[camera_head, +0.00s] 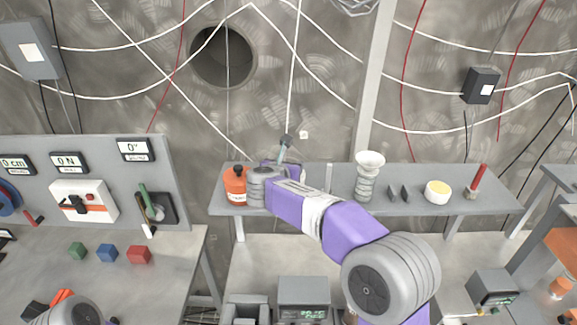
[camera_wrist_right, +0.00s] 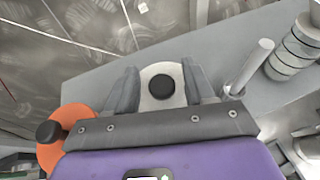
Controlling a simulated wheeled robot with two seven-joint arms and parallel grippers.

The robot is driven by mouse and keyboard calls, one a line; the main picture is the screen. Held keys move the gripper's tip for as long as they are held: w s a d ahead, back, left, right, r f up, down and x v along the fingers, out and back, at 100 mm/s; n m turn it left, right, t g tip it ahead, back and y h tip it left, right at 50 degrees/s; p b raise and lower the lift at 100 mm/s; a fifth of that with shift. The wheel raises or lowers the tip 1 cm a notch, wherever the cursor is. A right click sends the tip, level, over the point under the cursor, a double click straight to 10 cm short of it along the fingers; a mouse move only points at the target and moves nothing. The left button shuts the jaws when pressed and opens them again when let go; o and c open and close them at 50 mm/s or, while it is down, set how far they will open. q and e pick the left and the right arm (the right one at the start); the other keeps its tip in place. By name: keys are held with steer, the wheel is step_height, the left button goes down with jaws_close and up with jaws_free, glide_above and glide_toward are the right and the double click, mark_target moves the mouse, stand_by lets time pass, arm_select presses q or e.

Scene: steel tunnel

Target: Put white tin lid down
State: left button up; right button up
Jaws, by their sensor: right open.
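A pale whitish lid with a black knob (camera_wrist_right: 148,88) shows in the right wrist view, between the two dark fingers of my right gripper (camera_wrist_right: 160,85). The fingers are open, one on each side, with narrow gaps visible between them and the lid. The lid is over the grey shelf; I cannot tell whether it touches it. In the head view my purple right arm hides the lid and most of the right gripper (camera_head: 262,178).
An orange bottle with a black cap (camera_head: 235,186) stands close left of my right gripper. On the grey shelf (camera_head: 330,197) a ringed stack with a white cup-shaped top (camera_head: 368,178) and a red rod (camera_head: 477,180) stand to the right. Coloured cubes (camera_head: 107,253) lie on the left table.

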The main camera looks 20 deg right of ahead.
steer(key=shift+r, duration=0.1)
steer(key=shift+r+p, duration=0.25)
steer(key=shift+p, duration=0.1)
steer(key=shift+r+p, duration=0.45)
steer(key=b+v, duration=0.1)
steer(key=v, duration=1.1)
steer(key=shift+f+b, duration=0.15)
steer(key=shift+b, duration=0.15)
